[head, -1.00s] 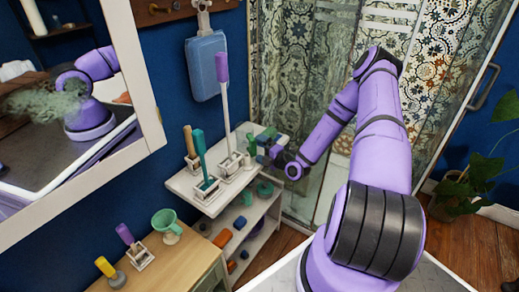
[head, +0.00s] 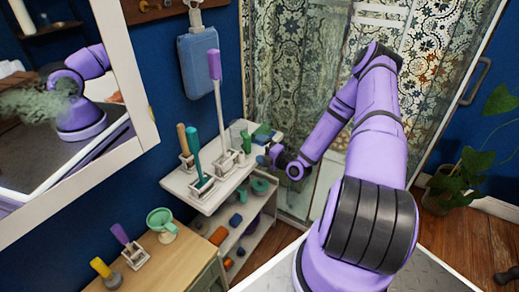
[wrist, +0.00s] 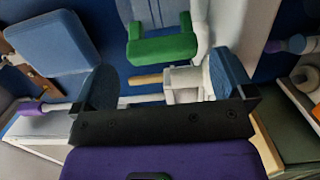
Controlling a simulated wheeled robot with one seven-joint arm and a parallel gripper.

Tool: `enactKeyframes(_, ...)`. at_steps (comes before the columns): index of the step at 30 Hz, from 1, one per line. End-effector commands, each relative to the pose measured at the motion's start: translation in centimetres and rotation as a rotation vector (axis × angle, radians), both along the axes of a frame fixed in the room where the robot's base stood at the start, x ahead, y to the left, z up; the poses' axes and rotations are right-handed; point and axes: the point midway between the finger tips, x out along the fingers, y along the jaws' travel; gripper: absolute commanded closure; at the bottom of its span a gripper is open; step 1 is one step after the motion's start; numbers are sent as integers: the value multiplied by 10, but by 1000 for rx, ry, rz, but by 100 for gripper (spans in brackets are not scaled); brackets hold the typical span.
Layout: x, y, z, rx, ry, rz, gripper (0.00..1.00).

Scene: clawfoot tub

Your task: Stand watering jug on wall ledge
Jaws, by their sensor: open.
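My gripper (head: 263,147) is open by the right end of the white wall ledge (head: 211,199), its fingers pointing left toward the wall. In the wrist view, the gripper (wrist: 163,88) shows two blue-padded fingers wide apart. A green block (wrist: 162,49) under a blue shape and a white piece (wrist: 184,84) with a wooden rod show beyond and between them; neither looks gripped. A small green thing (head: 246,142) stands on the ledge just left of the fingers. I cannot tell which item is the watering jug; nothing has a clear jug shape.
Handled tools in white holders, one teal (head: 195,160) and one tall with a purple top (head: 216,95), crowd the ledge. A lower shelf holds small items, including an orange cylinder (head: 218,236). A green funnel-like cup (head: 162,221) stands on the wooden cabinet (head: 183,262).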

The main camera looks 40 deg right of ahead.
Motion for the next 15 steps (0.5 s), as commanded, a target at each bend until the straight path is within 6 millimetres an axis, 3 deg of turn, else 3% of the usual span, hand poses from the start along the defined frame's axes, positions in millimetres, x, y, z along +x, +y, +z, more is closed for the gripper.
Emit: enactKeyframes(15, -15, -4, 0, 0, 0, -1, 0)
